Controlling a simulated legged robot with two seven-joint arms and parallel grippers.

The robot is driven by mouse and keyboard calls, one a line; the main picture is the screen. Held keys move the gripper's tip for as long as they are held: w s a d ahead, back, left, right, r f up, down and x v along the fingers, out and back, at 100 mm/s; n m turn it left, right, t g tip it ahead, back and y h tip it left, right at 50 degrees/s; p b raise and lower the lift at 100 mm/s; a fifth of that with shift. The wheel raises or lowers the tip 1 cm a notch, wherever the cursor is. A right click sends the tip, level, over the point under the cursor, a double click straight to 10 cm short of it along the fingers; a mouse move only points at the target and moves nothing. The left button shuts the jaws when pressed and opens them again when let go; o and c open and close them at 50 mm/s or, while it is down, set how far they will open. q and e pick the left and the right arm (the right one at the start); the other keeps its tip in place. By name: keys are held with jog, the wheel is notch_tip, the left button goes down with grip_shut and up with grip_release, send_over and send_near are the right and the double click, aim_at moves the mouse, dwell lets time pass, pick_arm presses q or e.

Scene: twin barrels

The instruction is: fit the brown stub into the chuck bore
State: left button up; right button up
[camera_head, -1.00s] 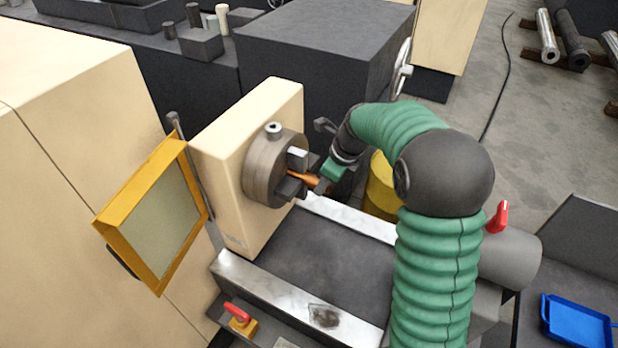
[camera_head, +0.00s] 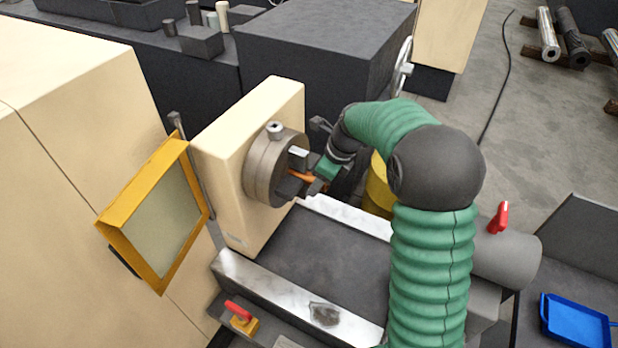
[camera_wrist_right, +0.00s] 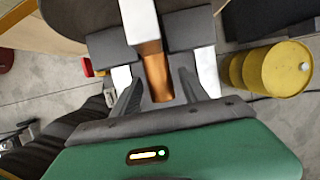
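The brown stub (camera_head: 301,176) looks orange-brown in the head view and points at the chuck (camera_head: 268,168), a round grey-brown disc with dark jaws on the cream headstock. My right gripper (camera_head: 317,176) is close in front of the chuck face, shut on the stub. In the right wrist view the stub (camera_wrist_right: 157,75) runs between the two dark fingers of my right gripper (camera_wrist_right: 160,80) towards the chuck jaws (camera_wrist_right: 112,46). The bore and the stub's far tip are hidden by the jaws, so I cannot tell whether the tip is inside. My left gripper is not in view.
The cream headstock (camera_head: 235,140) carries the chuck. A yellow-framed guard (camera_head: 125,205) stands open at left. The lathe bed (camera_head: 325,255) lies below my arm. A yellow barrel (camera_wrist_right: 268,70) stands beyond the bed. A blue tray (camera_head: 577,325) lies at lower right.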

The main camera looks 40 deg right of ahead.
jog(key=shift+o, duration=0.2)
jog(key=shift+w, duration=0.1)
jog(key=shift+s+d+r, duration=0.15)
jog(key=shift+s+r, duration=0.1)
jog(key=shift+r, duration=0.15)
jog(key=b+v, duration=0.2)
jog(key=v, duration=1.4)
jog(key=s+a+f+n+g+h+b, duration=0.1)
jog(key=s+a+f+n+b, duration=0.1)
jog(key=a+f+n, duration=0.55)
jog(key=s+a+f+n+b, duration=0.1)
jog(key=a+f+n+b, duration=0.3)
jog(key=f+n, duration=0.7)
jog(key=s+a+f+n, duration=0.8)
jog(key=f+n, duration=0.4)
jog(key=shift+s+a+f+b, duration=0.15)
jog(key=shift+s+f+b, duration=0.05)
jog(key=shift+s+b, duration=0.15)
